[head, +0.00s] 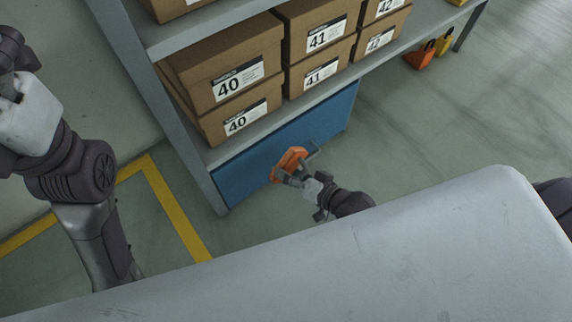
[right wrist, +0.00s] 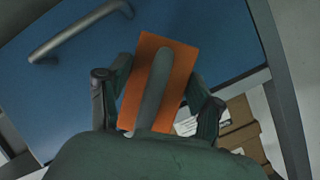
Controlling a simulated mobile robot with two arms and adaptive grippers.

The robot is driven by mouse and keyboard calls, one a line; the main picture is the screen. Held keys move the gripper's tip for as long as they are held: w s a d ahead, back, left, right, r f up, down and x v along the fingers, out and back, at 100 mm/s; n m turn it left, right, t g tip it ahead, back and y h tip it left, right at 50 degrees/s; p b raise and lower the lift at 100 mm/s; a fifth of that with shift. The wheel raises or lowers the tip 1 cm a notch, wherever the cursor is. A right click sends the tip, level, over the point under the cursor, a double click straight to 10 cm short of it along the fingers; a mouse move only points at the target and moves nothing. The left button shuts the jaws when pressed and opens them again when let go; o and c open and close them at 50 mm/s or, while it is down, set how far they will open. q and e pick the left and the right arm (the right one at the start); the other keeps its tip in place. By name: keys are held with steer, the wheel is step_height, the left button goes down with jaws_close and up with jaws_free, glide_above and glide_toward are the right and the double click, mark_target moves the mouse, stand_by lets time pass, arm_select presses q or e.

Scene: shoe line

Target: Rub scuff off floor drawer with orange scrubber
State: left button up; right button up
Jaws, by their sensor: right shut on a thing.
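The orange scrubber (head: 291,160) is in my right gripper (head: 298,180), in front of the blue floor drawer (head: 252,168) at the bottom of the shelf. In the right wrist view the fingers of my right gripper are on both sides of the scrubber (right wrist: 184,68) and its grey-green handle (right wrist: 154,88). The scrubber lies against or just in front of the blue drawer face (right wrist: 85,90); I cannot tell whether they touch. A metal bar handle (right wrist: 80,32) is on the drawer. No scuff shows; it may be hidden. Of my left arm, links show at the left, but not its gripper.
Cardboard shoe boxes (head: 237,78) marked 40, 41 and 42 stand on the grey shelf above the drawer. Orange and yellow things (head: 420,57) are on the floor beyond. A yellow line (head: 176,208) marks the floor at the left. Floor right of the drawer is clear.

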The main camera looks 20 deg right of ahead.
steer(key=shift+s, duration=0.1)
steer(key=s, duration=0.1)
steer(key=s+d+p, duration=0.1)
steer(key=shift+s, duration=0.3)
stand_by(0.4)
